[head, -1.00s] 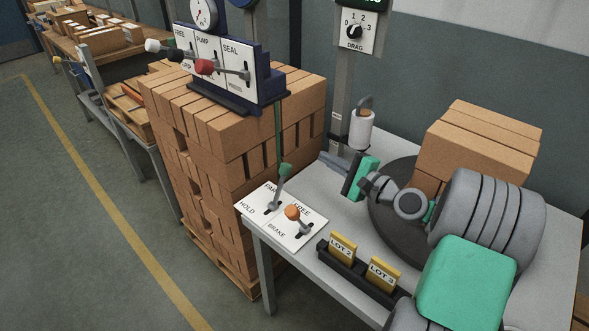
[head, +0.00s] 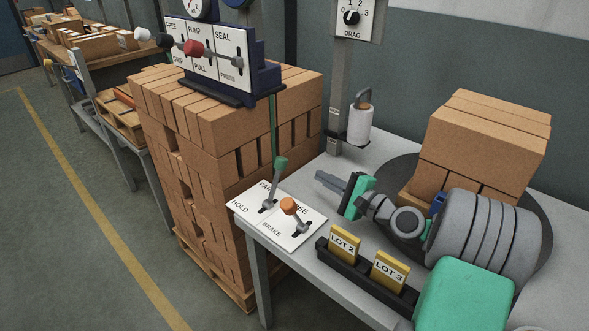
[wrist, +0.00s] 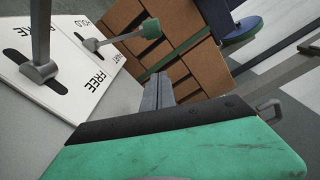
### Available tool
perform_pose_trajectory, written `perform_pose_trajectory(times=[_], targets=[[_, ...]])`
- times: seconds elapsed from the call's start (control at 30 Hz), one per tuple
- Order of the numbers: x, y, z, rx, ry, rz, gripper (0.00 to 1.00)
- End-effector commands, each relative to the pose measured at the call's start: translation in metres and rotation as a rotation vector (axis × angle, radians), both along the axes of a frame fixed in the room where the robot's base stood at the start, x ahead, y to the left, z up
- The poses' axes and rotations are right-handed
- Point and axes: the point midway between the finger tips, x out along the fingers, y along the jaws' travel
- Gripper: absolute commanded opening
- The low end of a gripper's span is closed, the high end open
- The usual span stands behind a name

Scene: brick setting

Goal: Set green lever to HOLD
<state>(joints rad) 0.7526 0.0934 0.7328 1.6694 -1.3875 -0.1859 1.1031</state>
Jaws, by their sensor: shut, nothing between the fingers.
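The green lever (head: 281,163) stands on a white panel (head: 251,225) at the table's near left corner. It leans up toward the back, its foot in a slot between a partly hidden label starting "PA" and HOLD. In the wrist view the green knob (wrist: 151,28) shows at upper middle, its stem running left to the panel. My gripper (head: 322,177) is shut and empty, right of the lever and apart from it, pointing left. Its fingers (wrist: 158,90) also show in the wrist view, below the knob.
An orange-knobbed lever (head: 288,206), by FREE and BRAKE, stands beside the green one. A rack (head: 355,268) with LOT 2 and LOT 3 cards sits in front. A white roll (head: 359,124) on a post is behind. A brick stack (head: 190,150) stands left of the table.

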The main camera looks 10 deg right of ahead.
Motion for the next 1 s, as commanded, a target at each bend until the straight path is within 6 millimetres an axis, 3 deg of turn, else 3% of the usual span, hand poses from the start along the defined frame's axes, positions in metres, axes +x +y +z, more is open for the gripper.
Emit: perform_pose_trajectory(times=[0.17,0.57,0.8,1.0], targets=[[0.013,0.010,-0.002,-0.002,0.000,0.004,0.00],[0.085,0.056,-0.005,-0.002,-0.003,0.005,0.00],[0.059,0.073,0.011,0.000,0.000,0.001,0.00],[0.055,0.076,0.013,0.000,0.000,0.000,0.00]])
